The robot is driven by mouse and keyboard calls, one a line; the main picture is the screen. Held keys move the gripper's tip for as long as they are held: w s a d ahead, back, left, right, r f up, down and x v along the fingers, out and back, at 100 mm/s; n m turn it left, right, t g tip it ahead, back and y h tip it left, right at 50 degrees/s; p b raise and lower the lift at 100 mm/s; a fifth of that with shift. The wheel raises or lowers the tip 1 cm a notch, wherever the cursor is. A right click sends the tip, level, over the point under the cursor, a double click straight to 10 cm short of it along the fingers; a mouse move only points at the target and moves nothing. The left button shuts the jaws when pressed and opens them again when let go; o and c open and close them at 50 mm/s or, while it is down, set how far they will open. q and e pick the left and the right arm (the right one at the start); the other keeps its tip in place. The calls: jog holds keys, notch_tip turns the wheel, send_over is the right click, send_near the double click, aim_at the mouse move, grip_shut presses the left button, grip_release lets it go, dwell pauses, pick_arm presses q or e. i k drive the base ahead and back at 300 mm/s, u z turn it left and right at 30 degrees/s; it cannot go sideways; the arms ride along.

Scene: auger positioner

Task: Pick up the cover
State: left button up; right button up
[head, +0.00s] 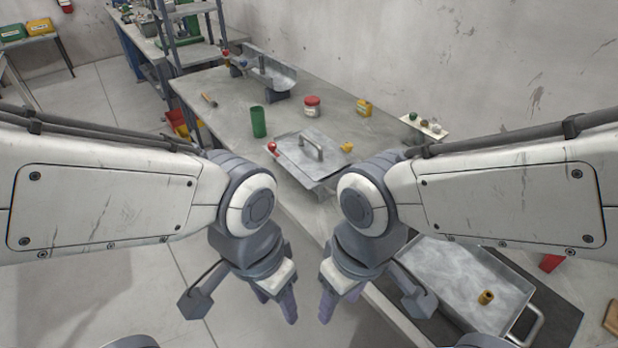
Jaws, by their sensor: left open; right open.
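The cover looks to be the flat grey metal plate (327,166) with an arched handle (308,144) on top. It lies on the workbench beyond my grippers, and my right arm hides part of its near right side. My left gripper (277,304) is open and empty, pointing down in front of the bench. My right gripper (340,302) is open and empty close beside it, near the bench's front edge. Neither gripper touches the plate.
On the workbench (225,95) stand a green cup (258,121), a red-lidded jar (312,106), a yellow container (364,107) and a metal chute (270,75). A metal tray (455,275) holding a brass piece (486,297) is at the lower right.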

aim_at(318, 160)
jog(key=z, duration=0.1)
jog(key=k, duration=0.45)
jog(key=u, duration=0.95)
jog(key=i, duration=1.35)
jog(key=z, duration=0.35)
